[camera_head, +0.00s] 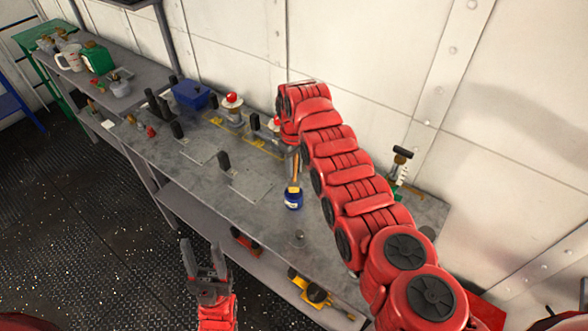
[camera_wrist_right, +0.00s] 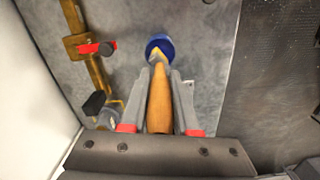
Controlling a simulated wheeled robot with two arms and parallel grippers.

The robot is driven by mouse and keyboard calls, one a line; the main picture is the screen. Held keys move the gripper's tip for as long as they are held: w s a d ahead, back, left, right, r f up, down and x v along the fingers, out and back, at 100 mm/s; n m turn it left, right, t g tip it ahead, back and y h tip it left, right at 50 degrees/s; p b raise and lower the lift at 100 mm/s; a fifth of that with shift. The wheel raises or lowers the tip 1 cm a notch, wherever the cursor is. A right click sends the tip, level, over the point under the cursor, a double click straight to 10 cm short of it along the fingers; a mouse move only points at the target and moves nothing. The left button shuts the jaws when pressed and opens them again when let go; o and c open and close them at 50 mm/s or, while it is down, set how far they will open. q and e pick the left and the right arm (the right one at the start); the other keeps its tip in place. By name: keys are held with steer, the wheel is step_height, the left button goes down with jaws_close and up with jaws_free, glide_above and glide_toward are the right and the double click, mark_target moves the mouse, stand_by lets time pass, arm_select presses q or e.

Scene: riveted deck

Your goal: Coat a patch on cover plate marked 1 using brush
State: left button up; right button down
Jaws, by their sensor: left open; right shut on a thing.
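My right gripper (camera_wrist_right: 158,95) is shut on the wooden handle of a brush (camera_wrist_right: 160,108). In the head view the brush (camera_head: 294,186) points down at a blue jar (camera_head: 293,201) on the bench. The jar also shows past the brush tip in the right wrist view (camera_wrist_right: 165,42). I cannot tell whether the bristles are inside the jar or above it. Two flat grey plates with upright black handles lie left of the jar: a nearer plate (camera_head: 252,186) and a farther plate (camera_head: 200,151). No number is legible on either. My left gripper (camera_head: 205,258) is open and empty, in front of the bench.
A blue bin (camera_head: 190,94) and red-topped items (camera_head: 232,99) stand along the back of the bench (camera_head: 265,217). A green container (camera_head: 97,57) and a white jug (camera_head: 70,58) stand at the far left. Tools lie on the lower shelf. My right arm hides part of the bench's right side.

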mark_target(294, 180)
step_height(294, 180, up, 4)
steer(key=shift+f, duration=0.25)
step_height(294, 180, up, 2)
steer(key=shift+r, duration=0.1)
stand_by(0.6)
